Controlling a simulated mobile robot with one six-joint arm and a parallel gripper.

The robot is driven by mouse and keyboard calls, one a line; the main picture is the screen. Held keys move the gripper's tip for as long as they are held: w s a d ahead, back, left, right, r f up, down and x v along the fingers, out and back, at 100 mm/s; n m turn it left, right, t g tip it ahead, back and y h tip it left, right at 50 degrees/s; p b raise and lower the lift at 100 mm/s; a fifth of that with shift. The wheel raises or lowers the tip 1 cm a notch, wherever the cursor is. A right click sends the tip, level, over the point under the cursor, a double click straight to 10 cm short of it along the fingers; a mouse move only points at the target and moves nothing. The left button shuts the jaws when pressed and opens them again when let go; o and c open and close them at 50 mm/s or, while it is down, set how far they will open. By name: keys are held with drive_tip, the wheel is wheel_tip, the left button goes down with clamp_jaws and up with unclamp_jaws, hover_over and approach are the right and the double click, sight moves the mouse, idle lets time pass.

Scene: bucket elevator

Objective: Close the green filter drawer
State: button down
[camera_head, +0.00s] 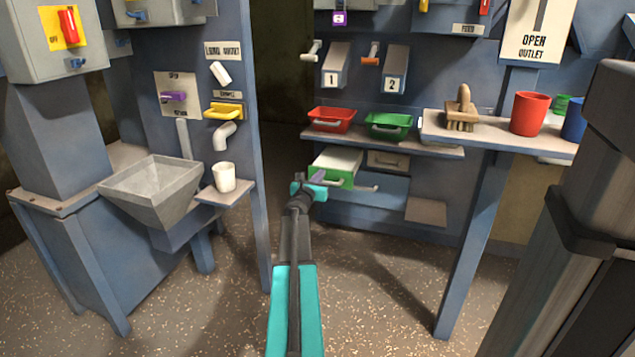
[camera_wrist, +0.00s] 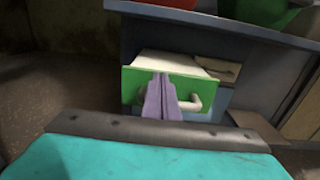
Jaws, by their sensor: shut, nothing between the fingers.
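The green filter drawer (camera_head: 346,181) is pulled out below the shelf in the head view, its pale top showing behind the green front. My gripper (camera_head: 317,178) is at the drawer's front, left of centre in the head view. In the wrist view its purple fingers (camera_wrist: 161,78) are together and empty, pointing at the green front and covering part of it and of the handle. I cannot tell whether they touch it.
A closed grey drawer (camera_head: 388,160) sits right of the green one. The shelf (camera_head: 437,149) above carries a red tray (camera_head: 331,120) and a green tray (camera_head: 388,126). A blue post (camera_head: 467,247) stands at the right. The floor in front is clear.

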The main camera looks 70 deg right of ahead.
drive_tip(key=shift+d, duration=0.95)
drive_tip(key=shift+w, duration=0.15)
